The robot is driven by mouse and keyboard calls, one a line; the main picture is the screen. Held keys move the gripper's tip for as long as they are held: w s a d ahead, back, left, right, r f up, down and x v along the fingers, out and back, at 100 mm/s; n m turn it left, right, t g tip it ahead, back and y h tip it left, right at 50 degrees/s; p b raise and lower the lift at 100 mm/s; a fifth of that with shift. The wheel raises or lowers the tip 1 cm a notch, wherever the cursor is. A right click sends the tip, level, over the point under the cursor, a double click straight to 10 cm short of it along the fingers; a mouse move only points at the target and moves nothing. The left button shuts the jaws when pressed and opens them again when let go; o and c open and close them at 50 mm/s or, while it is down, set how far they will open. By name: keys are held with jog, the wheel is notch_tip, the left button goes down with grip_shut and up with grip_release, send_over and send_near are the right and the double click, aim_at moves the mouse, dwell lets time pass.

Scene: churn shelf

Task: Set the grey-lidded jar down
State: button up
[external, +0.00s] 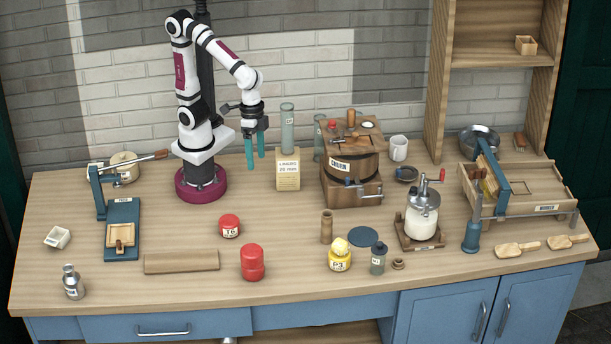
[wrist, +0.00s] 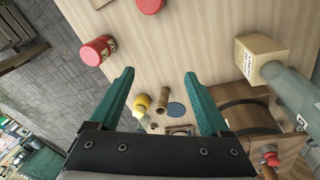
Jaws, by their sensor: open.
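A small grey jar with a grey lid (external: 378,258) and a pale label stands upright on the table, just right of the yellow jar (external: 339,256). This looks like the grey-lidded jar. My gripper (external: 256,162) hangs fingers down above the back of the table, left of the churn, well away from that jar. Its two teal fingers are apart with nothing between them. In the wrist view my gripper (wrist: 158,77) is also open and empty, with the yellow jar (wrist: 141,103) far beyond the fingers. I cannot clearly make out the grey-lidded jar there.
The cardboard box (external: 288,172) with a glass cylinder (external: 287,128) stands close right of my gripper. The wooden churn (external: 351,168) is farther right. Red jars (external: 230,226) (external: 252,262) stand in front. The table between wooden board (external: 181,262) and my base is clear.

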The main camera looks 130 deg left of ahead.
jog(key=shift+o, duration=0.5)
jog(key=s+a+f+m+g+y, duration=0.1)
jog(key=s+a+m+y, duration=0.2)
jog(key=s+m, duration=0.6)
jog(key=s+a, duration=0.2)
jog(key=s, duration=0.2)
jog(key=shift+s+a+f+g, duration=0.2)
jog(key=shift+s+g, duration=0.05)
jog(key=shift+g, duration=0.15)
